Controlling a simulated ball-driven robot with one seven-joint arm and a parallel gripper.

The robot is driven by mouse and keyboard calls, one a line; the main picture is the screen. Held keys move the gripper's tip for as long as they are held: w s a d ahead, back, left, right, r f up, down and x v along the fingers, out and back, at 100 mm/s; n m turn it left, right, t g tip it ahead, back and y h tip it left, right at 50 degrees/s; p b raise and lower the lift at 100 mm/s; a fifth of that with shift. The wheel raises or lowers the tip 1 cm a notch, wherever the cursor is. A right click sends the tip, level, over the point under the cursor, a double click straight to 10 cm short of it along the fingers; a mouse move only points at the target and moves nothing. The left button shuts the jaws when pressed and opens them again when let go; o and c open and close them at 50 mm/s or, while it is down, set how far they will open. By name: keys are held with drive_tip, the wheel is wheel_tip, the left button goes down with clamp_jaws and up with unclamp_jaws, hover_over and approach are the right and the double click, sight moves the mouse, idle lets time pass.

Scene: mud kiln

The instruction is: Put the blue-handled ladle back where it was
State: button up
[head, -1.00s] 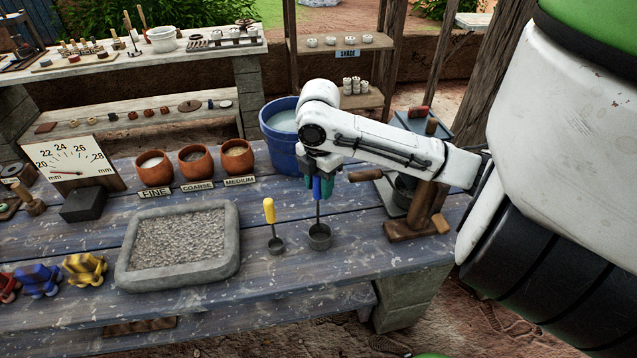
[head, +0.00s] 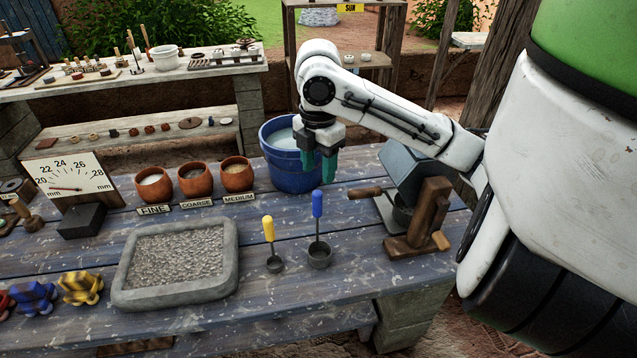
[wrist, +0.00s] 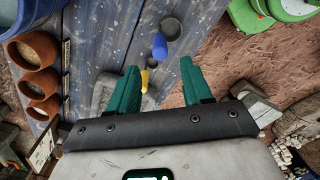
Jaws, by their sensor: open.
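The blue-handled ladle (head: 318,238) stands upright on the blue plank table, its cup down, to the right of the yellow-handled ladle (head: 270,245). My gripper (head: 319,170) is open and empty above the blue handle, apart from it. In the wrist view the blue-handled ladle (wrist: 160,45) lies beyond my open green fingers (wrist: 160,85), with its dark cup farther off. The yellow-handled ladle shows between the fingers there (wrist: 146,80).
A stone tray of gravel (head: 178,264) sits left of the ladles. A blue bucket (head: 285,172) stands behind, three clay pots (head: 195,184) to its left. A wooden-framed tool (head: 420,225) stands right. Clear planks lie in front of the ladles.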

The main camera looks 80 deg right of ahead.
drive_tip(key=shift+r, duration=0.9)
drive_tip(key=shift+w, duration=0.15)
drive_tip(key=w+a+r+m+t+y, duration=0.1)
drive_tip(key=w+a+t, duration=0.2)
drive_tip(key=w+a, duration=0.35)
drive_tip(key=w+a+r+t, duration=0.15)
drive_tip(key=w+a, duration=0.25)
drive_tip(key=w, duration=0.6)
drive_tip(key=w+a+f+m+t+y, duration=0.2)
drive_tip(key=w+a+f+m+t, duration=0.3)
drive_tip(key=a, duration=0.6)
drive_tip(key=s+a+f+m+g, duration=0.5)
drive_tip(key=a+f, duration=0.4)
drive_tip(key=f, duration=0.5)
drive_tip(key=s+d+f+g+h, duration=0.1)
drive_tip(key=s+f, duration=0.2)
drive_tip(key=s, duration=0.3)
drive_tip(key=s+f+g+h, duration=0.1)
drive_tip(key=s+f, duration=0.2)
drive_tip(key=s, duration=0.3)
drive_tip(key=s+d+f+m+g+h, duration=0.1)
drive_tip(key=s+f, duration=0.3)
drive_tip(key=s, duration=0.2)
drive_tip(key=shift+s+d, duration=0.3)
